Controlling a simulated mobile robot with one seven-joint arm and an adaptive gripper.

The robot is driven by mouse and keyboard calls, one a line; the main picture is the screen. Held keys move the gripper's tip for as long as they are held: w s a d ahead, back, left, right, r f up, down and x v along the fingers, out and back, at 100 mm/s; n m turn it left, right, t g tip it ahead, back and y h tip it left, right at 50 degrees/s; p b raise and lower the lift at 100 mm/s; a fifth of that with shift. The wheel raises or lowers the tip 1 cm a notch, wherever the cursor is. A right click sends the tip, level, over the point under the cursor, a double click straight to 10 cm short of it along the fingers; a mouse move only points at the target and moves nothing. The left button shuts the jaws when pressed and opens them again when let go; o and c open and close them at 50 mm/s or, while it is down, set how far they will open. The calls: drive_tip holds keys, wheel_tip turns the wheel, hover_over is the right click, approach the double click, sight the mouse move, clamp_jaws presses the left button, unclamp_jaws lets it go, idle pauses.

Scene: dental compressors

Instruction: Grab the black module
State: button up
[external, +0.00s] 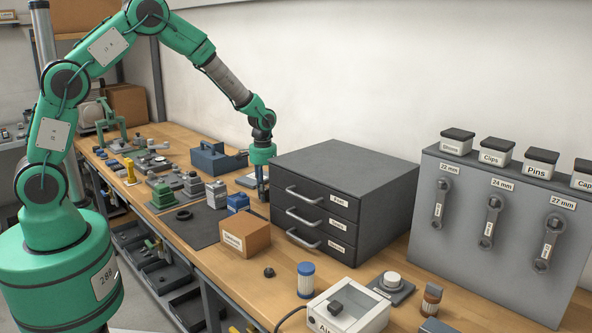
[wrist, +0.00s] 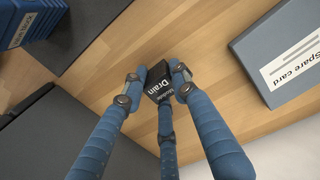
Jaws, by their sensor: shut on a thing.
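The black module (wrist: 158,82), a small dark block with a white label reading "Drain", sits between my fingertips in the wrist view. My gripper (wrist: 157,76), with blue jointed fingers, is shut on it, with fingers on its left and right sides and another below it in the picture. In the external view, my gripper (external: 262,188) points down at the wooden bench, just left of the dark drawer cabinet. The module cannot be made out there. I cannot tell whether it touches the bench.
The drawer cabinet (external: 345,195) stands close on the right. A blue block (external: 238,202) and a cardboard box (external: 246,236) are in front. A grey "Spare card" box (wrist: 287,62) lies near the module. Bare wood (wrist: 105,70) shows around it.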

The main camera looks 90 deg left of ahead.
wheel_tip(320, 180, up, 10)
drive_tip(key=shift+p, duration=1.05)
drive_tip(key=shift+r, duration=0.1)
